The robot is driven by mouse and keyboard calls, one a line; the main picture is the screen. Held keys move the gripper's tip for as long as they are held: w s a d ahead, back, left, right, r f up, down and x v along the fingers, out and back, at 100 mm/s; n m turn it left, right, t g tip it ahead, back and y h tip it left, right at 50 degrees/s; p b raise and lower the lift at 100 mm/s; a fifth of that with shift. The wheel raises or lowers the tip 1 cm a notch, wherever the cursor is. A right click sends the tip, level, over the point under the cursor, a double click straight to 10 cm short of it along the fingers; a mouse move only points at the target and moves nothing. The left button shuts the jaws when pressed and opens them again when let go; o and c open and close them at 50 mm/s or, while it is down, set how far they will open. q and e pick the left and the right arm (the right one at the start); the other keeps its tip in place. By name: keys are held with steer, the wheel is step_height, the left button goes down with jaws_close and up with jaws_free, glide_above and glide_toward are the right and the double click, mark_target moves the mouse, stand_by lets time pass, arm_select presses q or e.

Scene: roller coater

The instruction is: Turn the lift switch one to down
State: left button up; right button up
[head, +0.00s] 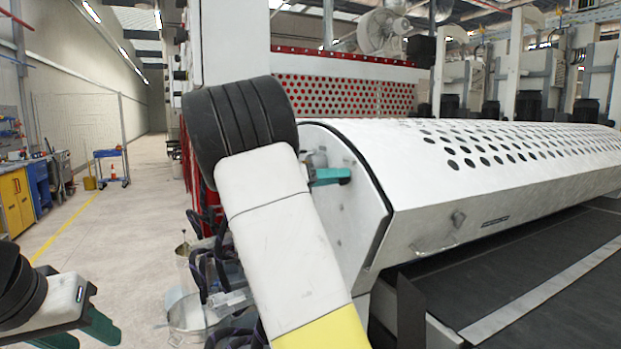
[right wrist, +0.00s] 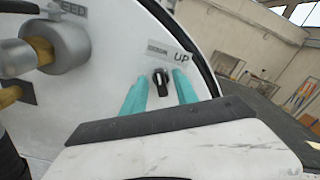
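The lift switch (right wrist: 160,78) is a small black rotary knob on the white machine end panel, seen in the right wrist view. A label reading "UP" (right wrist: 181,57) is above right of it; the smaller print left of that is too blurred to read. The knob looks roughly upright. My right gripper (right wrist: 158,92) is open, with one teal finger on each side of the knob; contact is not clear. In the head view the right gripper (head: 330,176) is by the end panel, and my arm hides the switch. My left gripper (head: 80,333) is open and empty at lower left.
A metal cylinder with brass parts (right wrist: 65,45) sticks out of the panel left of the switch. The white perforated cover (head: 480,150) extends to the right above a dark conveyor (head: 560,270). Buckets and hoses (head: 190,310) stand below the panel. The aisle at left is open.

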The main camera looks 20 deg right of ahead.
steer(key=shift+a, duration=0.1)
steer(key=a, duration=0.7)
steer(key=shift+s+a, duration=0.3)
steer(key=shift+d+f, duration=0.1)
